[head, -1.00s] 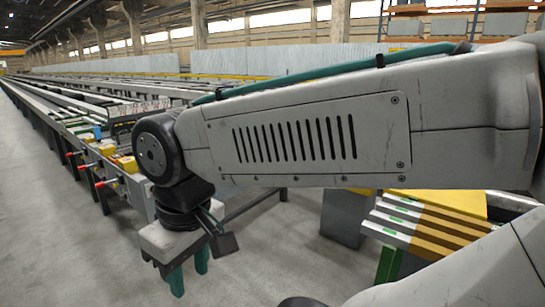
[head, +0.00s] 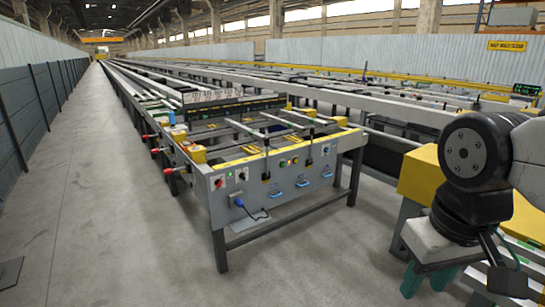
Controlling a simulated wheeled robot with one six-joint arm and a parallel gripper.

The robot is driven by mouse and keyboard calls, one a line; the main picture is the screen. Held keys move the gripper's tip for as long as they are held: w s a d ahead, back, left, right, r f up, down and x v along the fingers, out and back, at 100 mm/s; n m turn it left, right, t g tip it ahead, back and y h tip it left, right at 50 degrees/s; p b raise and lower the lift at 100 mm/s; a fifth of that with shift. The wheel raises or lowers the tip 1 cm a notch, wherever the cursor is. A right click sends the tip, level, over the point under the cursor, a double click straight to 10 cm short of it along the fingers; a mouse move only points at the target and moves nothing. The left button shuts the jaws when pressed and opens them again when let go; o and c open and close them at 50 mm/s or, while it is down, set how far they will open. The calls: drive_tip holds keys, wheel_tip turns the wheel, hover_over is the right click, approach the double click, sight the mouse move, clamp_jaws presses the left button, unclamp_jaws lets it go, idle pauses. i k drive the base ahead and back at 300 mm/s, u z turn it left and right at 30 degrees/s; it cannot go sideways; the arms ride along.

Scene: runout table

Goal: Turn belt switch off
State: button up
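The runout table's grey front panel (head: 275,190) stands left of centre in the head view. It carries a round switch (head: 218,183) at its left end and another rotary switch (head: 242,174) just right of it. Small lit buttons (head: 288,162) and a further switch (head: 326,150) sit farther right. The labels are too small to read, so I cannot tell which is the belt switch or its position. My gripper (head: 427,281) points down at the lower right, well away from the panel. Its teal fingers are apart, with nothing seen between them.
Red-tipped handles (head: 153,137) stick out from the table's left side. A blue plug with a cable (head: 239,202) hangs on the panel. Yellow equipment (head: 418,176) stands beside my arm. The grey floor (head: 120,230) before and left of the table is clear.

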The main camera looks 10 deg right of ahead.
sight(218, 182)
drive_tip(key=u, duration=0.65)
drive_tip(key=i, duration=1.85)
drive_tip(key=z, duration=0.4)
